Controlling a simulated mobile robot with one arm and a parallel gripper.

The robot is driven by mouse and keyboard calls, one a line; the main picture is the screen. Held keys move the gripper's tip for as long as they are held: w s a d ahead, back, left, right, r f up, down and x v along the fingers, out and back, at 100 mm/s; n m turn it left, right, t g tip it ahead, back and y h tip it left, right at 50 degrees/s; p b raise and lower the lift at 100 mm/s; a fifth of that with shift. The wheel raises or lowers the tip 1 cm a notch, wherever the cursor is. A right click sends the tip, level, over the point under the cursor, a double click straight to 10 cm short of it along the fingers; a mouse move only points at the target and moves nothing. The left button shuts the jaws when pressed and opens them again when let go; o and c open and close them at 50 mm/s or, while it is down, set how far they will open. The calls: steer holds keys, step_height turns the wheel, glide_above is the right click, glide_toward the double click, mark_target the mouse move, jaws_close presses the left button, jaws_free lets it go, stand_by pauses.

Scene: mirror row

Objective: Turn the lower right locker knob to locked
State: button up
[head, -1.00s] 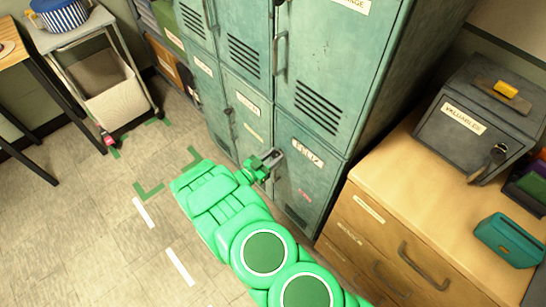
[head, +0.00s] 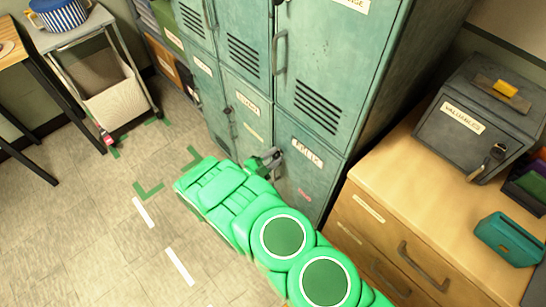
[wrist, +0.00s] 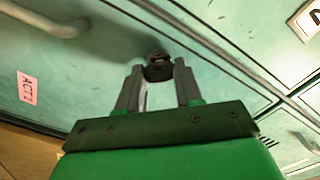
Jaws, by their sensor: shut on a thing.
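The lower right locker (head: 310,178) is a worn green door with a white label and a small pink label. Its dark knob (wrist: 158,66) shows in the wrist view between the fingertips of my gripper (wrist: 158,78). The fingers are shut on the knob, one on each side. In the head view my gripper (head: 270,160) is at the left edge of this door, and the knob is mostly hidden there. The pink label (wrist: 27,88) also shows in the wrist view. I cannot tell the knob's lock setting.
A wooden drawer cabinet (head: 350,225) stands right of the lockers, with a dark valuables box (head: 470,140) and a teal case (head: 508,238) on top. A grey metal handle (wrist: 45,22) crosses the wrist view's upper left. The floor (head: 90,230) at left is mostly clear.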

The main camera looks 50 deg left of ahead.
steer(key=m, duration=0.3)
steer(key=shift+d+m, duration=0.1)
steer(key=shift+m, duration=0.2)
steer(key=shift+f+m, duration=0.15)
steer(key=shift+m, duration=1.65)
steer(key=o, duration=1)
steer(key=shift+o, duration=0.2)
steer(key=s, duration=0.7)
steer(key=shift+s, duration=0.4)
